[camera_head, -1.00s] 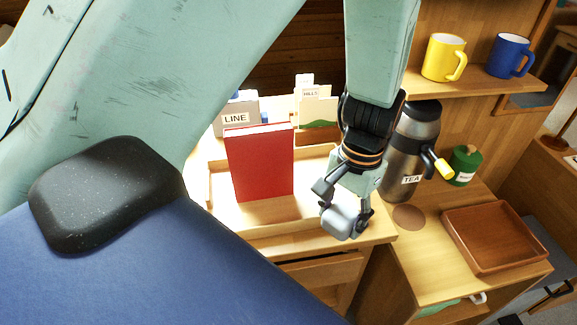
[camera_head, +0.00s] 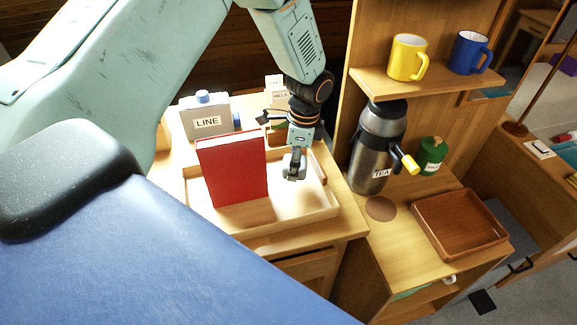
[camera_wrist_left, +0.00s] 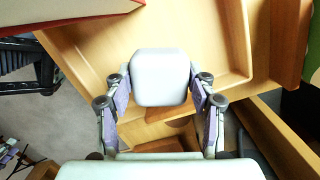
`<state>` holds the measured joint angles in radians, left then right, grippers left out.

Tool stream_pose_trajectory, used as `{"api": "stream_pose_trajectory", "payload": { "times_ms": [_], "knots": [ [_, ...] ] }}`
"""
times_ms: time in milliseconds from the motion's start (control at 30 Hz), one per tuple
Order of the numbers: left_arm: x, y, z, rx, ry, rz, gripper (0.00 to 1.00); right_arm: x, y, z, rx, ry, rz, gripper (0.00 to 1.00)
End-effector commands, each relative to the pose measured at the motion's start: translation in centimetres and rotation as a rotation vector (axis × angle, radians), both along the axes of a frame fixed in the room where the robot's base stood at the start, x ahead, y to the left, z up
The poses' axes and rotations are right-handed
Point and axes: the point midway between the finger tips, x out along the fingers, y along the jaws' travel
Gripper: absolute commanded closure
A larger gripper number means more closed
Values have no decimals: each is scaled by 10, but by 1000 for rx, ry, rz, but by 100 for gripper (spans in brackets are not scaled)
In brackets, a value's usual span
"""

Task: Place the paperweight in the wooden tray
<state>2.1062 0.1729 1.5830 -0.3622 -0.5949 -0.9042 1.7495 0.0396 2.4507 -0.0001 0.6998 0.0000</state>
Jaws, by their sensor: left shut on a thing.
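The paperweight (camera_wrist_left: 161,78) is a pale grey, rounded block in the left wrist view. My left gripper (camera_head: 294,164) is shut on it, one finger on each side. In the head view the gripper hangs over the pale tray on the desk, just right of the red book, and its fingers partly hide the paperweight. The brown wooden tray (camera_head: 428,238) stands on the lower wooden top at right, looks empty, and is well right of the gripper. My right gripper is not in view.
The red book (camera_head: 232,170) stands in the pale tray (camera_head: 290,222). Between gripper and brown tray stand the tea flask (camera_head: 373,155) and a round brown coaster (camera_head: 381,208). A green canister (camera_head: 432,155) is behind the brown tray. Yellow (camera_head: 407,58) and blue (camera_head: 468,53) mugs stand on the shelf above.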

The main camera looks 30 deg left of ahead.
Motion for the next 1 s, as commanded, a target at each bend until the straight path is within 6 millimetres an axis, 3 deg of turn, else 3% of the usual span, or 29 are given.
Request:
{"api": "stream_pose_trajectory", "payload": {
  "times_ms": [167, 400, 667, 700, 933, 1000],
  "knots": [
    [3, -1, -12, 1, -3, 0, 97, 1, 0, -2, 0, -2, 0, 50],
    [4, -1, -42, 1, -3, 0, 97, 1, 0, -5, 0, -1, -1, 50],
    [5, -2, -44, 0, -5, 1, 97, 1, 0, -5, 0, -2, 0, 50],
    [4, -2, -45, 1, -3, 1, 42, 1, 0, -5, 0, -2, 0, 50],
    [4, -2, -44, 1, -3, 1, 23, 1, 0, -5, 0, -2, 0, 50],
    [4, -2, -44, 1, -3, 1, 21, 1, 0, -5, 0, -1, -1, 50]
  ]
}}
